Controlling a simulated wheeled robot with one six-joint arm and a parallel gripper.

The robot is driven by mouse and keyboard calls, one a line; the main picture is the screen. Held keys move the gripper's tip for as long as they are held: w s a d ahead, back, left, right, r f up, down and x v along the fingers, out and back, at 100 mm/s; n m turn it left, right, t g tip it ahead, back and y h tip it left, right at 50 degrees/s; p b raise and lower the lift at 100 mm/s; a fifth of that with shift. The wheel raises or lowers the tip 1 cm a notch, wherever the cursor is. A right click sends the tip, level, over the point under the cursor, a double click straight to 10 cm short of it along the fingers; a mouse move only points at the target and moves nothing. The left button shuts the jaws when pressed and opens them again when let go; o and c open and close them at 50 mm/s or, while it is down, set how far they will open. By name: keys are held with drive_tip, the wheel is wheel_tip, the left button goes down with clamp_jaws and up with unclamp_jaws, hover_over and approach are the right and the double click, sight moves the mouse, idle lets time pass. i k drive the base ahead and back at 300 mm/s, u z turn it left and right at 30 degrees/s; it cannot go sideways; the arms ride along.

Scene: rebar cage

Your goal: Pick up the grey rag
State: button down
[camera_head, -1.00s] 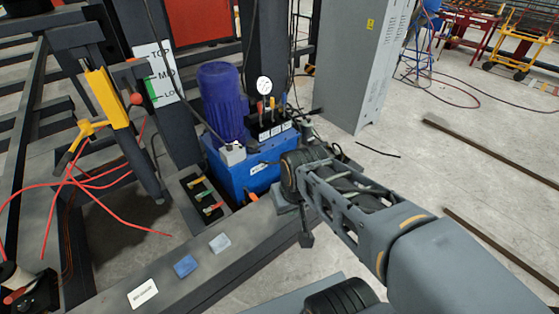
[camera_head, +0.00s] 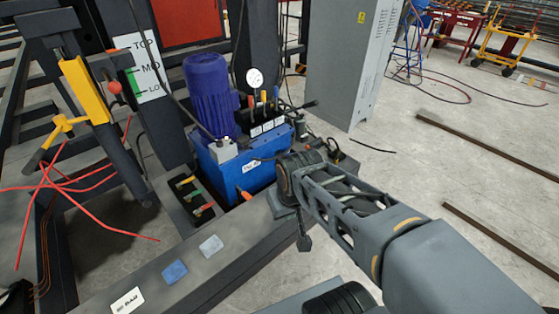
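The grey rag (camera_head: 211,245) lies flat on the dark beam top, just right of a blue rag (camera_head: 174,271). Nothing covers it. My gripper (camera_head: 304,240) hangs at the end of my arm, to the right of the grey rag and apart from it. It points down beside the beam's right edge. Its fingers are small and dark, and I cannot make out whether they are open or shut.
A white label (camera_head: 128,299) is on the beam at the lower left. A blue hydraulic unit (camera_head: 236,172) with a purple motor (camera_head: 212,92) stands behind. A black tray of coloured items (camera_head: 193,201) sits beside it.

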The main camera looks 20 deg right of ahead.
sight(210, 247)
drive_tip(key=z, duration=0.5)
drive_tip(key=k, duration=1.25)
drive_tip(key=u, duration=0.15)
drive_tip(key=i, duration=0.55)
drive_tip(key=u, duration=0.35)
